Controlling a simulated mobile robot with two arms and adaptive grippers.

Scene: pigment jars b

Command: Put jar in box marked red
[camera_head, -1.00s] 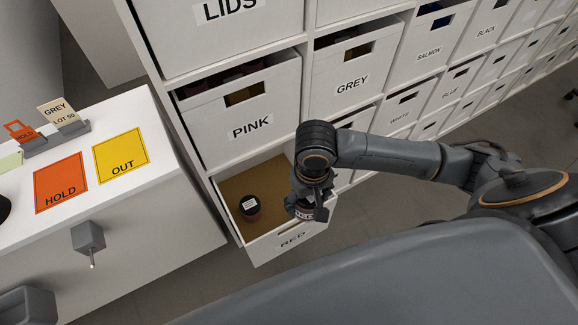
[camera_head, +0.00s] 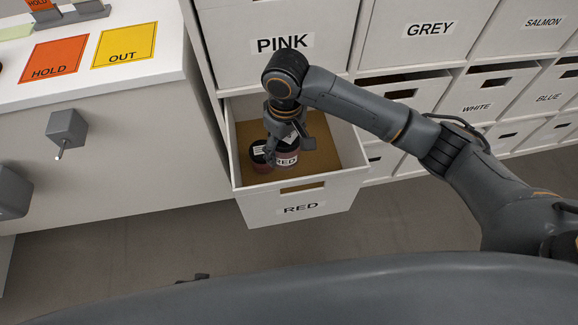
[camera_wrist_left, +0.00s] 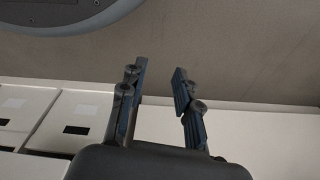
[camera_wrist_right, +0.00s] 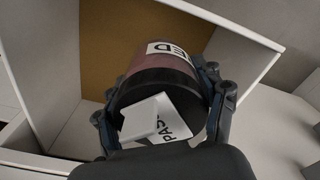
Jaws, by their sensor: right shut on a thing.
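The box marked RED (camera_head: 330,197) is pulled out of the shelf, with a brown floor inside. My right gripper (camera_head: 284,140) reaches down into it, shut on a red jar (camera_head: 286,158). In the right wrist view the jar (camera_wrist_right: 156,80) has a black lid, a label ending in "ED" and a partly hidden white tag on the lid. I cannot tell whether the held jar touches the floor. My left gripper (camera_wrist_left: 160,85) is open and empty, away from the box.
The closed PINK box (camera_head: 285,75) is directly above, with the GREY box (camera_head: 420,50) to its right. A white counter at left carries orange HOLD (camera_head: 48,62) and yellow OUT (camera_head: 124,46) mats. The right part of the RED box's floor is clear.

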